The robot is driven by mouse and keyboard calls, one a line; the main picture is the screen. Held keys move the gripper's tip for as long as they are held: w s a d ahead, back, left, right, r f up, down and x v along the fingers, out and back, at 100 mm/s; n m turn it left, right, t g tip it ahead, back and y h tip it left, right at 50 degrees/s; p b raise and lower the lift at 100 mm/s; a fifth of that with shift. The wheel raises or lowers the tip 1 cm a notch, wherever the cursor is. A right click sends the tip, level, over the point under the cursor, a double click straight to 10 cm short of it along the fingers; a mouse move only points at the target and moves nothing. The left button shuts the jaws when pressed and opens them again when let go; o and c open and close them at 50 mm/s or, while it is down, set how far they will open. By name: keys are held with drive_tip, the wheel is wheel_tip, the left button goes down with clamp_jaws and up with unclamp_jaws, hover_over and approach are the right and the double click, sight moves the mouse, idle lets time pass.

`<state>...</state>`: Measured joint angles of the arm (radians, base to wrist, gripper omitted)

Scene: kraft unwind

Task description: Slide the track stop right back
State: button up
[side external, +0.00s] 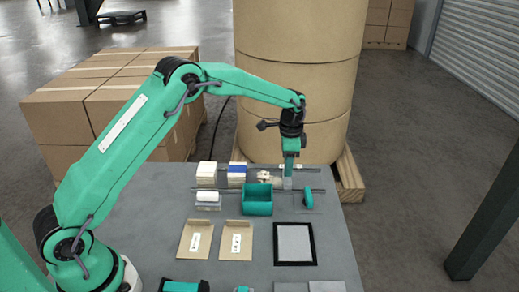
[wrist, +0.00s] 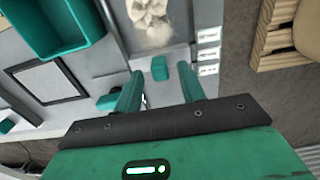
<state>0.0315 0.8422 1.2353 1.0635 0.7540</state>
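The track runs between two dark rails (side external: 262,189), with a pale crumpled item (side external: 264,176) in it. That item also shows in the wrist view (wrist: 151,20). The track stop looks to be the light crosspiece with a small teal block (wrist: 159,68) on it, beside the crumpled item. My gripper (side external: 288,183) points down over the track just right of the crumpled item. In the wrist view my fingers (wrist: 160,72) are apart, with the teal block between their tips and gaps on both sides. Contact does not show. In the side view my gripper hides the block.
A teal bin (side external: 257,199) stands in front of the track, and a teal piece (side external: 308,198) to its right. Stacked blocks (side external: 207,174) stand at the left. A black-framed pad (side external: 295,244) and two tan trays (side external: 236,240) lie nearer. A large kraft roll (side external: 295,75) rises behind.

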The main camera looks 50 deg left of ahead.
drive_tip(key=shift+f, duration=1)
clamp_jaws()
drive_tip(key=shift+w+d+r, duration=0.1)
drive_tip(key=shift+w+d, duration=2.85)
drive_tip(key=shift+w, duration=0.15)
drive_tip(key=shift+d, duration=0.1)
unclamp_jaws()
drive_tip(key=shift+s, duration=0.1)
